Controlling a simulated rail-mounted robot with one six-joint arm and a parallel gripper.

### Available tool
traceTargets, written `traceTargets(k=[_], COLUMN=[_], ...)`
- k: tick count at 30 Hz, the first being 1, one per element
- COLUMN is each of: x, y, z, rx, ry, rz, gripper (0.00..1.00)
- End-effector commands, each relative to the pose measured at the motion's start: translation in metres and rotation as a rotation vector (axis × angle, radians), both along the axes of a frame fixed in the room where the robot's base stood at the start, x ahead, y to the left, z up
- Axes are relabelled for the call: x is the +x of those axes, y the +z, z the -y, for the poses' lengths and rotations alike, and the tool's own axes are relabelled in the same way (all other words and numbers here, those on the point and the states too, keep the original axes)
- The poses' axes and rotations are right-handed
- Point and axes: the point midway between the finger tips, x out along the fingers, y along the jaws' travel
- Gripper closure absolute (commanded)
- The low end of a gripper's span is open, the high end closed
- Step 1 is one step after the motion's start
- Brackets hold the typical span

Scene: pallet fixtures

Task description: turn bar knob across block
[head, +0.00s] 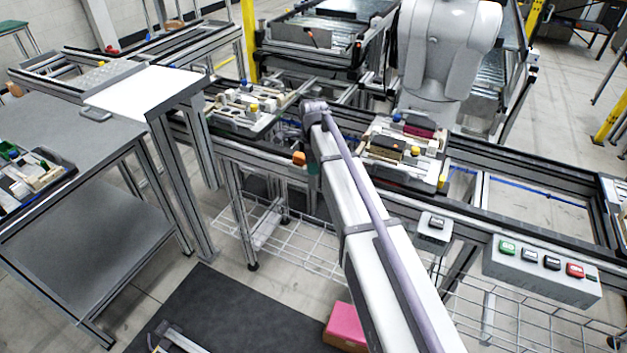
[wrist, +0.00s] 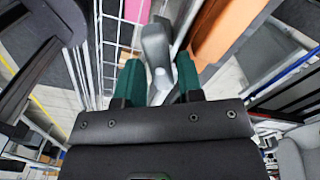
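My gripper (wrist: 158,65) shows two green fingers in the wrist view, set apart. A grey bar-like piece (wrist: 155,42) appears between and beyond the fingertips; I cannot tell whether it is the bar knob or how far away it is. In the head view my gripper is mostly hidden by my arm, with a bit of teal (head: 312,168) showing below the rail. An orange block-like piece (head: 299,158) is just left of it, at the rail's front side. An orange-brown face (wrist: 222,30) fills the wrist view right of the fingers.
Pallet fixtures with small parts stand on the rails left (head: 238,124) and right (head: 410,176) of my arm. Another tray (head: 62,177) is on the grey table at far left. A button box (head: 540,272) is at right. A pink box (head: 345,325) lies on the floor.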

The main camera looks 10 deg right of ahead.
Motion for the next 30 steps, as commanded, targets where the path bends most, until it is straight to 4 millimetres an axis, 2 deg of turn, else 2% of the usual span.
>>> traceTargets(k=[1, 10, 20, 30], x=[-0.0001, 0.0, -0.0001, -0.0001], y=[-0.012, -0.0099, -0.01, -0.0101], z=[0.0, 0.0, 0.0, 0.0], rx=[0.0, 0.0, 0.0, 0.0], ry=[0.0, 0.0, 0.001, 0.038], rz=[0.0, 0.0, 0.0, 0.0], gripper=[0.66, 0.67, 0.98, 1.0])
